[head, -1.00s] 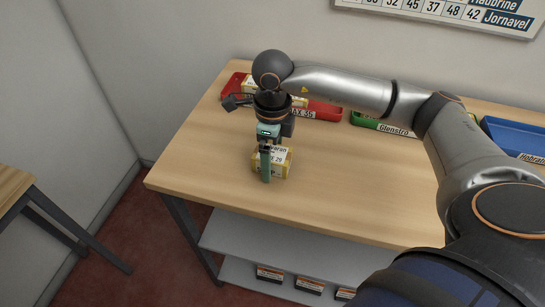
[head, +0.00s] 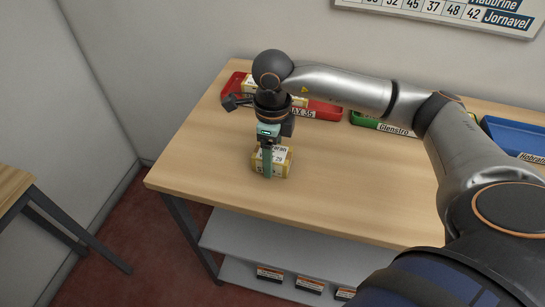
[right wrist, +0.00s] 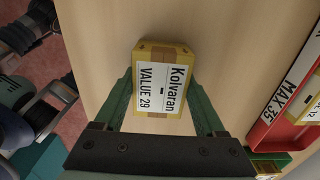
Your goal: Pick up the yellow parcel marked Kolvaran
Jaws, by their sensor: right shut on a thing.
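The yellow parcel (head: 286,162) lies near the table's front left part. In the right wrist view the parcel (right wrist: 180,53) carries a white label reading "Kolvaran - VALUE 29". My right gripper (head: 268,165) points down over it, its green fingers on either side. The right wrist view also shows these fingers (right wrist: 160,92) along the parcel's two sides, shut on it. The near finger hides part of the label in the head view. I cannot tell whether the parcel touches the table or hangs just above it. My left gripper is not in view.
A red tray (head: 322,111) marked "MAX 35" holds yellow parcels behind my gripper. A green tray (head: 372,121) labelled "Glenstro" and a blue tray (head: 515,138) stand farther right. The wooden table (head: 335,180) is clear right of the parcel. A grey shelf (head: 255,240) runs beneath.

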